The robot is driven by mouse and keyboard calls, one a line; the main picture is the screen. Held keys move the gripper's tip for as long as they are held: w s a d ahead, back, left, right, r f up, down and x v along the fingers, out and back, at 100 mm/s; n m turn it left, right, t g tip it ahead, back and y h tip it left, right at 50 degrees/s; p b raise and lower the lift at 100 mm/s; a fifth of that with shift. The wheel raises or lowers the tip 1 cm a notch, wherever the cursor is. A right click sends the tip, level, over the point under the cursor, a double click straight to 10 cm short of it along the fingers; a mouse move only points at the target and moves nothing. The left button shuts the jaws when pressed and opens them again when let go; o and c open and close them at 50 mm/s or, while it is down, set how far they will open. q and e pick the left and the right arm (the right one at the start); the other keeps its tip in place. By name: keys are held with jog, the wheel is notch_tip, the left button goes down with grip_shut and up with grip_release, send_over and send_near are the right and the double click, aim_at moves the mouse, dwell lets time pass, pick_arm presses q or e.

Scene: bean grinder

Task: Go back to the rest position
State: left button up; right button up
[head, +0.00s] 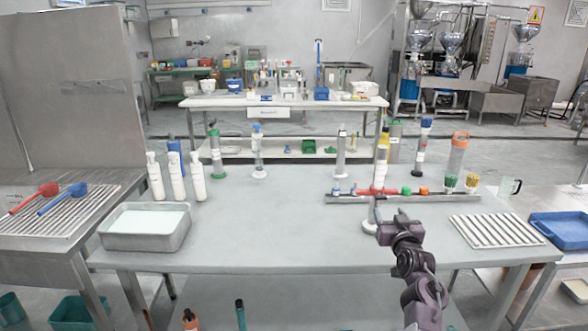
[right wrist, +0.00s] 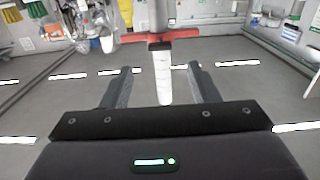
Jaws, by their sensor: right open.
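My right gripper (head: 377,214) is at the front of the grey table (head: 290,240), right of the middle, with its arm coming up from below. Its two fingers are apart in the right wrist view (right wrist: 165,88), with nothing clamped. A white and grey upright cylinder (right wrist: 163,78) with a red crosspiece (right wrist: 186,36) shows between them. My left gripper is not in view.
A dark rail (head: 440,198) with coloured pieces lies behind the gripper. A ribbed rack (head: 496,231) is to its right. White bottles (head: 176,176) and a metal tray (head: 146,227) stand at left. The middle front of the table is clear.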

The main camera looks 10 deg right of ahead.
jog(key=s+a+f+n+g+y, duration=0.25)
jog(key=s+a+f+g, duration=0.3)
jog(key=s+f, duration=0.3)
jog(key=s+a+f+n+g+y, duration=0.1)
jog(key=s+a+f+g, duration=0.15)
jog(key=s+a, duration=0.55)
jog(key=s+a+f+g, duration=0.2)
jog(key=s+a+g, duration=0.15)
jog(key=s, duration=0.85)
jog(key=s+a+f+n+g+y, duration=0.1)
jog(key=s+a+f+g, duration=0.15)
jog(key=s+a, duration=0.55)
jog(key=s+d+f+g, duration=0.1)
jog(key=s+f, duration=0.1)
jog(key=f, duration=1.3)
jog(key=s+d+f, duration=0.1)
jog(key=s+f, duration=0.2)
jog(key=f, duration=1.3)
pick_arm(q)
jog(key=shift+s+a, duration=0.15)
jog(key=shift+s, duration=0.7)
pick_arm(e)
jog(key=s+d+f+g, duration=0.1)
jog(key=s+d+f, duration=0.2)
jog(key=s+f, duration=1.3)
jog(key=shift+s+d+g, duration=0.15)
jog(key=shift+s+g, duration=0.15)
jog(key=shift+s, duration=0.85)
jog(key=shift+n+h, duration=0.25)
